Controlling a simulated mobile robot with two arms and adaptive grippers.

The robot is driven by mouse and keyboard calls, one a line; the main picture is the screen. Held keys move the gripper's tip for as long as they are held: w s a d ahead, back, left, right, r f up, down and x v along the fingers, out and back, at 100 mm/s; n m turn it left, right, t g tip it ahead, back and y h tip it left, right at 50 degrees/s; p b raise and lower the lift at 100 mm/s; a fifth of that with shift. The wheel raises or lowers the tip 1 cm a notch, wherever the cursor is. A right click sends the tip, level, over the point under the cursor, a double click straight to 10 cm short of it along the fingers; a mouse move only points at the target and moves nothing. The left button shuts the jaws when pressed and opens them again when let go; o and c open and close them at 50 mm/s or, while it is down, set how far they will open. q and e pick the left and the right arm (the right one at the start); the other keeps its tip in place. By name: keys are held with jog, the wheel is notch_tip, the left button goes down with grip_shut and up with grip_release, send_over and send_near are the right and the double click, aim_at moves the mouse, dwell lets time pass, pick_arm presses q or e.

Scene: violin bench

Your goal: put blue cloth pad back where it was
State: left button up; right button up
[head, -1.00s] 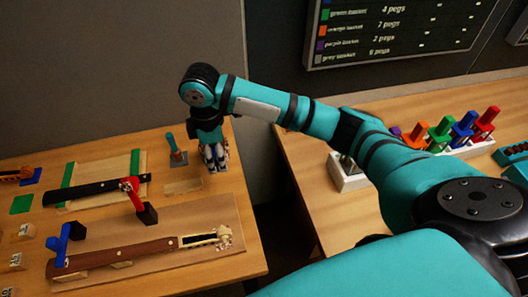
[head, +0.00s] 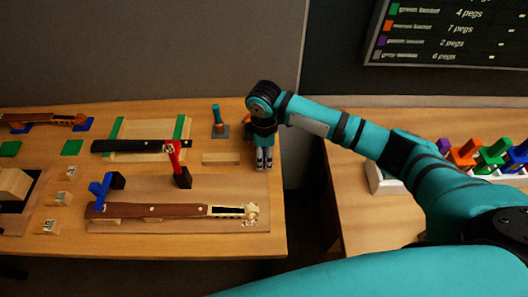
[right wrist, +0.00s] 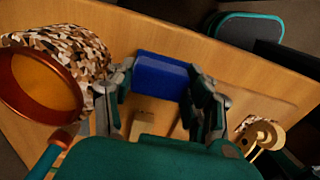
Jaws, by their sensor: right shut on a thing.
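The blue cloth pad (right wrist: 160,77) shows in the right wrist view between the two fingers of my right gripper (right wrist: 161,92), which is shut on it. In the head view my right gripper (head: 264,163) points down at the right end of the workbench, just right of a small wooden block (head: 221,158). The pad cannot be made out there. Whether it touches the bench is unclear. Other blue pads (head: 85,124) lie at the far left by a violin scroll piece (head: 45,120). My left gripper is not in view.
A violin neck (head: 160,210) lies on a board in front, with a red clamp (head: 174,160) and a blue clamp (head: 101,187) nearby. A teal-handled tool (head: 216,118) stands behind.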

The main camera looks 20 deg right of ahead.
aim_at(264, 153)
jog(key=o, duration=0.6)
jog(key=shift+f, duration=0.15)
jog(key=shift+c, duration=0.2)
jog(key=shift+o, duration=0.9)
pick_arm(q)
jog(key=shift+a, duration=0.25)
jog(key=shift+s, duration=0.1)
notch_tip(264, 153, down, 2)
jog(key=shift+s+a+f+b, duration=0.1)
jog(key=shift+b, duration=0.9)
pick_arm(e)
notch_tip(264, 153, up, 12)
jog(key=shift+r, duration=0.2)
